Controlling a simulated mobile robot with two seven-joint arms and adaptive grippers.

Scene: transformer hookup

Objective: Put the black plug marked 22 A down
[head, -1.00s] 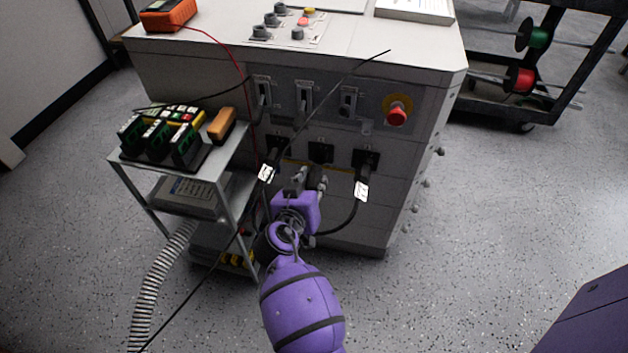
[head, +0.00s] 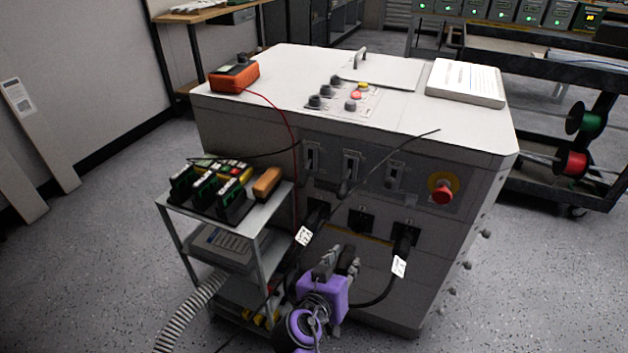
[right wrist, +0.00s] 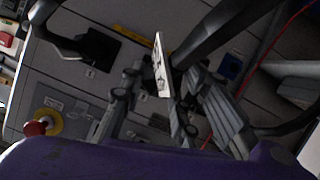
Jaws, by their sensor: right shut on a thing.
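My right gripper (head: 338,262) is low in front of the cabinet, below its row of sockets. It is shut on a black plug, whose body is mostly hidden by the fingers. In the right wrist view my right gripper (right wrist: 170,112) has a white tag (right wrist: 160,65) between its fingers, seen nearly edge-on. A thick black cable (right wrist: 215,30) runs up from there. I cannot read the marking. Another black plug (head: 405,236) sits in the right socket, with a white tag (head: 398,267) below it. My left gripper is not in view.
The middle socket (head: 361,220) looks empty. A cart (head: 268,215) with green-black blocks stands left of the cabinet (head: 440,290). A red emergency button (head: 443,191) projects from the front panel. A dark rack (head: 590,195) with spools stands at the right. Floor to the right is open.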

